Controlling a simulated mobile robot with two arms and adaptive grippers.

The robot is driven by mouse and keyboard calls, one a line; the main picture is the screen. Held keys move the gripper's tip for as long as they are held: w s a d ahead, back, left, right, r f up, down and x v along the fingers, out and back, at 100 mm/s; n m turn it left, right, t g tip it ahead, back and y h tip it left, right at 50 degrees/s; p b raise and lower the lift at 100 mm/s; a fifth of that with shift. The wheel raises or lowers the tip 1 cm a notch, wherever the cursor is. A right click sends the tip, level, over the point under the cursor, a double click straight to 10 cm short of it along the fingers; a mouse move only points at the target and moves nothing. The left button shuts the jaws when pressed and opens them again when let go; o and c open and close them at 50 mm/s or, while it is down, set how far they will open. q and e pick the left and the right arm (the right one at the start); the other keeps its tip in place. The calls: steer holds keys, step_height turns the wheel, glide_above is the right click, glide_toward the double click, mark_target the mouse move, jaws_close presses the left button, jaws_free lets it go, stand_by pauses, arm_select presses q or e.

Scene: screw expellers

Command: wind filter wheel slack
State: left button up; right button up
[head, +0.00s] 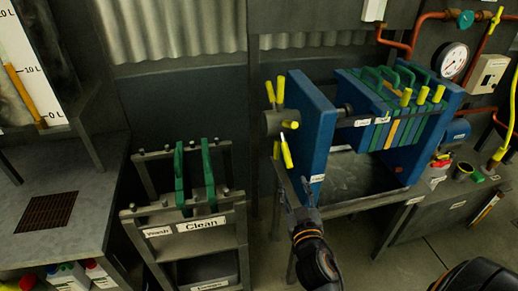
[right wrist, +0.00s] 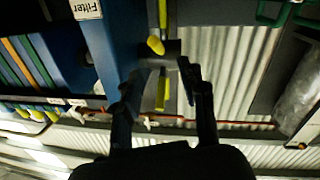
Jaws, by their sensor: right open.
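The filter wheel (head: 279,122) is a grey hub with several yellow handles, on the left side of the blue end plate (head: 311,130) of the filter press. My right gripper (head: 292,188) is just below the wheel, near its lowest yellow handle (head: 286,152). In the right wrist view the two dark fingers of my right gripper (right wrist: 160,82) stand apart. Yellow handles (right wrist: 162,90) and the dark hub (right wrist: 172,48) show between and beyond the fingers. I cannot tell whether a finger touches a handle. My left gripper is not in view.
Green and orange filter plates (head: 390,118) sit in the press at right. A rack (head: 190,232) labelled "Clean" and "Wash" holds green plates to the left. A grey bench (head: 60,205) stands further left. Red pipes and a gauge (head: 453,60) are at the upper right.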

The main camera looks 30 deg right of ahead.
mark_target(288, 158)
steer(key=x, duration=0.4)
steer(key=p+x, duration=0.1)
steer(key=x, duration=0.4)
steer(key=p+x, duration=0.1)
steer(key=x, duration=0.3)
steer(key=shift+w+d+r, duration=0.2)
steer(key=shift+d+r, duration=0.1)
steer(key=shift+r, duration=0.05)
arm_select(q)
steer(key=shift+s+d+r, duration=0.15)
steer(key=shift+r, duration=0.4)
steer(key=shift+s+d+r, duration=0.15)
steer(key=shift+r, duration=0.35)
arm_select(e)
jaws_close()
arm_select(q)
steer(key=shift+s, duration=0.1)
